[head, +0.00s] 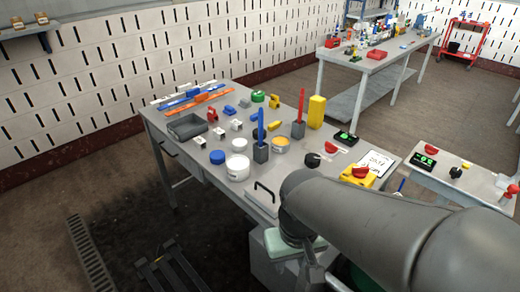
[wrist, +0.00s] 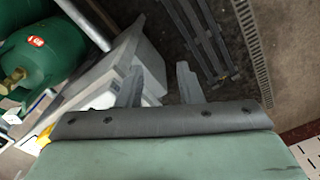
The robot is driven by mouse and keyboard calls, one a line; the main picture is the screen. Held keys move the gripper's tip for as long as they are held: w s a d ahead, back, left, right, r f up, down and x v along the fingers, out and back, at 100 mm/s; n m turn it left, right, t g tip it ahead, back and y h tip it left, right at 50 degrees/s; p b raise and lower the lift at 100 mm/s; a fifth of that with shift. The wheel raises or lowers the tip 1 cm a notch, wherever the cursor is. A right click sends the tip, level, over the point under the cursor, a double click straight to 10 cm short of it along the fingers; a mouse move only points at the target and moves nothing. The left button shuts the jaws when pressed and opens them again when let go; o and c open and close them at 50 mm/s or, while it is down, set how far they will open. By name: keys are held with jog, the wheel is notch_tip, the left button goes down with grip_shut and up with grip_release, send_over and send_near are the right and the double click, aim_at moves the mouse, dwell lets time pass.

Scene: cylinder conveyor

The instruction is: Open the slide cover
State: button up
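A flat light-grey panel with a black bar handle (head: 265,190) lies at the near front corner of the grey workbench (head: 215,105); it appears to be the slide cover. It looks flush with the bench top, and my arm partly hides its right side. My gripper (wrist: 158,76) is open and empty in the wrist view, its two fingers apart. In the head view its pale green hand hangs in front of the bench, below and right of the handle, apart from it. The handle is not visible in the wrist view.
A pale box-like body (wrist: 120,70) and a green gas cylinder (wrist: 38,62) show near my fingers in the wrist view. White jars (head: 238,167), a grey holder with a blue stick (head: 261,152) and several small parts crowd the bench behind the handle.

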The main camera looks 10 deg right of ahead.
jog(key=w+a+r+n+h+p, duration=0.1)
jog(key=w+r+n+p, duration=0.3)
jog(key=w, duration=0.9)
jog(key=w+r+n+h, duration=0.15)
jog(key=w+r, duration=0.45)
jog(key=w, duration=0.8)
jog(key=p, duration=0.1)
send_over(266, 199)
jog(key=shift+t+y, duration=0.25)
jog(key=shift+t, duration=0.15)
notch_tip(266, 199, down, 17)
jog(key=shift+r, duration=0.2)
grip_shut()
